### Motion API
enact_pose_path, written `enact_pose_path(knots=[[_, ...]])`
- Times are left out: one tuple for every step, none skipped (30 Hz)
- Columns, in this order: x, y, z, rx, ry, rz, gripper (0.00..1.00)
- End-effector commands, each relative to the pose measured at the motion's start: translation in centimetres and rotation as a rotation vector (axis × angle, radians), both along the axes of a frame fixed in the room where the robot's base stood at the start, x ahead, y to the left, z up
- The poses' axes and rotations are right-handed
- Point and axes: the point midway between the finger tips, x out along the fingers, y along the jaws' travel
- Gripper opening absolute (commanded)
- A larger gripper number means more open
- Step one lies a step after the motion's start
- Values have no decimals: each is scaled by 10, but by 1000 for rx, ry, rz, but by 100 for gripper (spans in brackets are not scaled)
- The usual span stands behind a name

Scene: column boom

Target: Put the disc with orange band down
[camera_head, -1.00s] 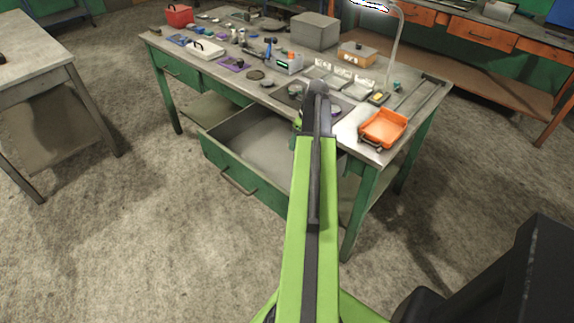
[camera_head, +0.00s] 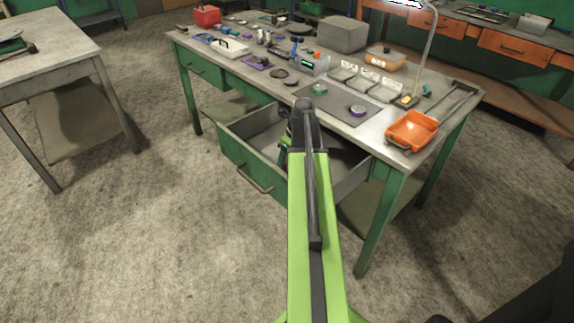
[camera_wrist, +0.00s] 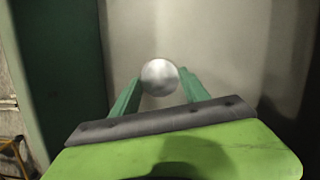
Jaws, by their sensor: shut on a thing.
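My gripper (camera_wrist: 160,88) is shut on a round, shiny grey disc (camera_wrist: 160,74) in the wrist view, with one green finger on each side. No orange band shows on it from this angle. In the head view my gripper (camera_head: 285,142) is partly hidden behind my arm, over or inside the open drawer (camera_head: 247,166) of the green bench. The pale drawer interior (camera_wrist: 215,45) fills the wrist view beyond the disc. I cannot tell how far the disc is from the drawer floor.
The bench top holds a dark mat (camera_head: 335,104) with a green-banded disc (camera_head: 318,89) and a purple-banded disc (camera_head: 358,110). An orange tray (camera_head: 411,130) stands at the right corner. The drawer walls surround the arm's end. Floor is free in front.

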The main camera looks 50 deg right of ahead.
Motion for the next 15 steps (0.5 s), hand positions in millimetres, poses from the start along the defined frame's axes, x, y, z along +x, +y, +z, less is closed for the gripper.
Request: enact_pose_path(knots=[[0,0,-19,0,0,0,0],[0,0,-24,0,0,0,0],[0,0,-29,0,0,0,0],[0,0,-31,0,0,0,0],[0,0,-31,0,0,0,0],[0,0,-29,0,-1,0,0],[0,0,-28,0,-1,0,0],[0,0,-27,0,-1,0,0],[0,0,-26,0,0,0,0],[0,0,-26,0,0,0,0],[0,0,-26,0,0,0,0],[0,-1,-27,0,0,0,0],[0,-1,-28,0,0,0,0],[0,-1,-30,0,0,0,0],[0,-1,-31,0,0,0,0]])
